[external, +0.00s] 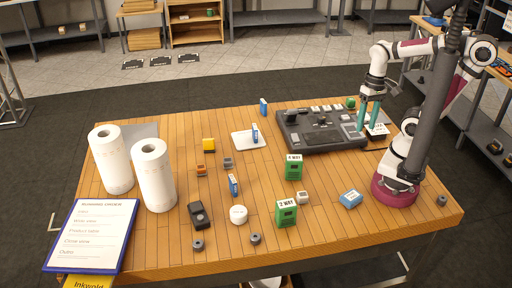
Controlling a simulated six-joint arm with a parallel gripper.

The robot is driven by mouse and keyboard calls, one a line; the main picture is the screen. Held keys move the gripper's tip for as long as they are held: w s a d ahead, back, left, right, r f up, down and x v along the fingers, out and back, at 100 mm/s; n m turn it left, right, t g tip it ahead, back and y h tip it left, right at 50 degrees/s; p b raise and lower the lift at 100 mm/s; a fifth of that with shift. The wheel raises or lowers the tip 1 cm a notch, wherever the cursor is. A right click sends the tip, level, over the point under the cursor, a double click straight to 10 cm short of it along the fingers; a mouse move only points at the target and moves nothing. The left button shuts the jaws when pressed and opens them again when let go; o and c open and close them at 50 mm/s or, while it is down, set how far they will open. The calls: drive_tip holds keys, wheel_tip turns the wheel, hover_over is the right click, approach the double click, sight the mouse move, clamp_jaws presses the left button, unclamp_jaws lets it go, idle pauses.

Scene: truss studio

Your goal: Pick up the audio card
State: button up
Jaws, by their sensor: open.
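My gripper (367,125) has two teal fingers pointing down, open, with a gap between them, at the right end of the dark control console. A small white card (378,129) with dark print lies beside and under the fingertips, partly hidden by them. Its print is too small to read, so I cannot tell for sure that it is the audio card. Several small white cards (314,109) also sit along the console's back edge, and their print is not readable. I see nothing held in the gripper.
The console (322,140) covers the table's back right. A green ball (350,102) is behind my fingers. Paper rolls (153,175) and a clipboard (92,236) fill the left.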

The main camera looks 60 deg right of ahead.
drive_tip(key=w+a+r, duration=0.2)
drive_tip(key=w, duration=0.4)
drive_tip(key=w+a+r, duration=0.2)
drive_tip(key=w+r, duration=0.1)
drive_tip(key=w, duration=0.3)
drive_tip(key=m+h, duration=0.1)
drive_tip(key=h, duration=0.1)
hover_over(233, 185)
drive_tip(key=w+d, duration=0.1)
drive_tip(key=d, duration=0.2)
wheel_tip(233, 185, down, 12)
drive_tip(key=r, duration=0.1)
drive_tip(key=f, duration=1.1)
drive_tip(key=a+f, duration=0.1)
drive_tip(key=f, duration=0.4)
drive_tip(key=shift+w+f, duration=0.25)
drive_tip(key=shift+w, duration=0.05)
clamp_jaws()
